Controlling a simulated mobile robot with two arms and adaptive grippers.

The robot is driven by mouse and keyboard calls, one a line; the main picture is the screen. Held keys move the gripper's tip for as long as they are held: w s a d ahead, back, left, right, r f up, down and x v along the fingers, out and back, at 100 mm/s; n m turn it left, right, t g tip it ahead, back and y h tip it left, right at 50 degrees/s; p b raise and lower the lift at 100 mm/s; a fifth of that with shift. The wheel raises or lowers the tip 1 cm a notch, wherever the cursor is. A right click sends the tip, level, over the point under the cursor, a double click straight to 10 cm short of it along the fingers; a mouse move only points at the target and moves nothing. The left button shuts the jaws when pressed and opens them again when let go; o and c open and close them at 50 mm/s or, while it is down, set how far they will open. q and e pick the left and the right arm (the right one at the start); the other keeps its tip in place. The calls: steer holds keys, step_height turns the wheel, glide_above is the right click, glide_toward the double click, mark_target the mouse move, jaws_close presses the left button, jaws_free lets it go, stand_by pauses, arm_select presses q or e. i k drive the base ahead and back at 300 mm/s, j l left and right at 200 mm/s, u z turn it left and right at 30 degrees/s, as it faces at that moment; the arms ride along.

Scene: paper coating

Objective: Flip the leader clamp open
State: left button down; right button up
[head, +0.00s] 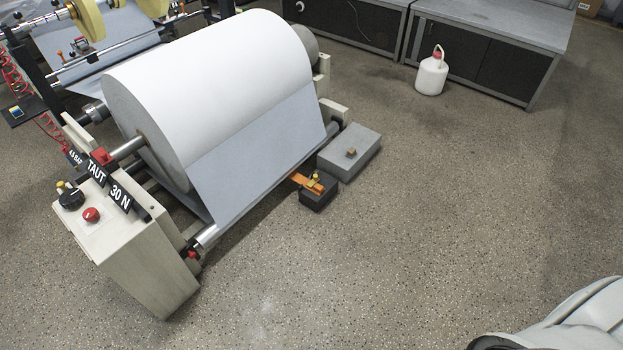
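No part is labelled as the leader clamp, so I cannot tell for certain which one it is. A small red-handled fitting (190,253) sits at the near end of a metal bar (207,236) along the lower edge of the paper sheet. An orange strap-like piece with a brass-coloured part (312,183) lies on a small black block (318,197) beside the bar's far part. Small red- and orange-handled fittings (80,44) stand on a table at the back left. Neither of my grippers is in view.
A large white paper roll (205,75) sits in the stand. Its near end has a control box (130,245) with a red button and "TAUT 30 N" signs. A grey block (350,150) stands on the floor. A white jug (432,75) stands before cabinets.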

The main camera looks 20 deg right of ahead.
mark_target(312, 183)
steer(key=i+l+u, duration=0.15)
steer(key=i+l, duration=0.5)
steer(key=i+l+u, duration=0.15)
steer(key=i+l, duration=0.6)
steer(key=i+l+u, duration=0.15)
steer(key=i+l, duration=0.5)
steer(key=l, duration=0.2)
